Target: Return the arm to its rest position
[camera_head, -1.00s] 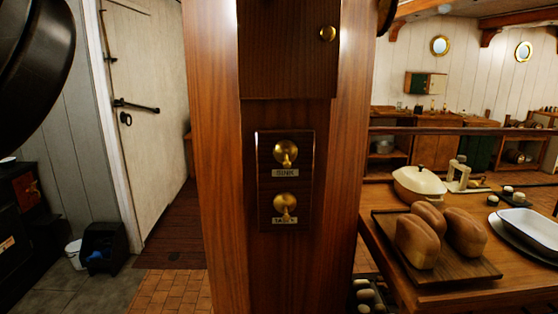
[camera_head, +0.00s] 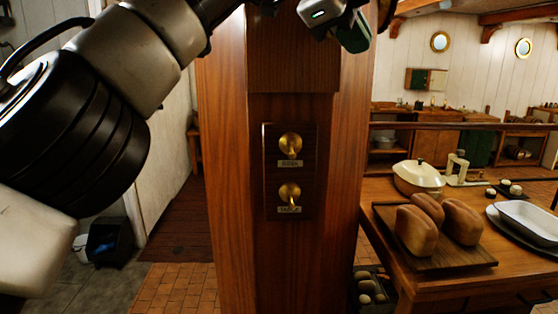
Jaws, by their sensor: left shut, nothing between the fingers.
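My left arm (camera_head: 140,45) comes in from the left and reaches across the top of the view. Its left gripper (camera_head: 352,34) is at the top, in front of the upper part of the wooden post (camera_head: 232,190). The gripper is shut and empty, above and to the right of the switch panel (camera_head: 272,170). The panel carries two brass switches, an upper one (camera_head: 290,145) and a lower one (camera_head: 290,193), each with a label. The gripper is apart from both. My right gripper is not in view.
A wooden table (camera_head: 400,273) at right holds a board (camera_head: 440,262) with loaves, a cream pot (camera_head: 418,178) and a white tray (camera_head: 527,222). A crate (camera_head: 372,296) of round items is below. A pale door (camera_head: 165,160) is behind my arm. Tiled floor (camera_head: 178,290) left of the post is clear.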

